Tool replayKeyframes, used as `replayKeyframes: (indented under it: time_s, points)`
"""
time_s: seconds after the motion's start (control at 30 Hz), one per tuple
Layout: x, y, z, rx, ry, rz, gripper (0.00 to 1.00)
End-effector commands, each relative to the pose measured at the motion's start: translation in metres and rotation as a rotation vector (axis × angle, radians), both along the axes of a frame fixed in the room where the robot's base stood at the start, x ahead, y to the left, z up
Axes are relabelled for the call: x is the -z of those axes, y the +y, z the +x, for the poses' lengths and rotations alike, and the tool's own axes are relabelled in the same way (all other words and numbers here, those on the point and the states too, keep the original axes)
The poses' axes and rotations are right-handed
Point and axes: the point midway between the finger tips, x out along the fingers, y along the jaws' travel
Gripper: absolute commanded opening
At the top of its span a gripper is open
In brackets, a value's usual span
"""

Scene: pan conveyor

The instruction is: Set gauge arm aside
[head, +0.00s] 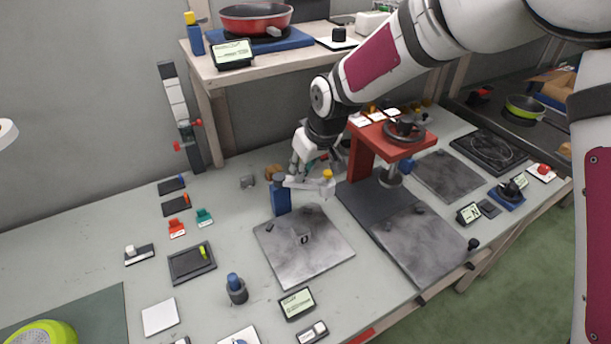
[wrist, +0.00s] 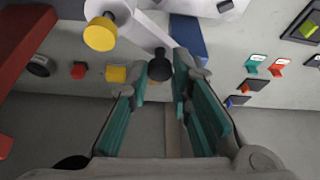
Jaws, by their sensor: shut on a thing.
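The gauge arm (head: 305,184) is a pale bar reaching right from a blue post (head: 281,200). A yellow cap tops its right end. In the wrist view the pale arm (wrist: 148,32) runs from the yellow-capped end to a black ball knob (wrist: 160,68) near the post (wrist: 188,38). My gripper (head: 296,174) is at the arm's post end, over the back edge of a grey metal plate (head: 320,255). In the wrist view the teal-padded fingers (wrist: 158,84) are around the black knob. The finger contact is partly hidden in the head view.
A red press stand (head: 362,152) stands close to the right of my gripper. A grey block (head: 301,237) sits on the metal plate. Orange and teal clips (head: 204,216) and dark trays (head: 192,263) lie left. A shelf (head: 200,66) with a red pan (head: 255,17) rises behind.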

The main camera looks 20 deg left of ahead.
Motion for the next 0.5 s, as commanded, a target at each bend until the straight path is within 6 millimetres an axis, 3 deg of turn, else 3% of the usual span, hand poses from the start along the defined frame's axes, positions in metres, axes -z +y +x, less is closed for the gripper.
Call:
replayKeyframes:
  time_s: [0.03, 0.5]
  points:
    - [0.004, -0.001, 0.009, -0.038, -0.001, 0.004, 0.00]
    - [0.002, 0.007, 0.026, -0.391, -0.001, 0.000, 0.00]
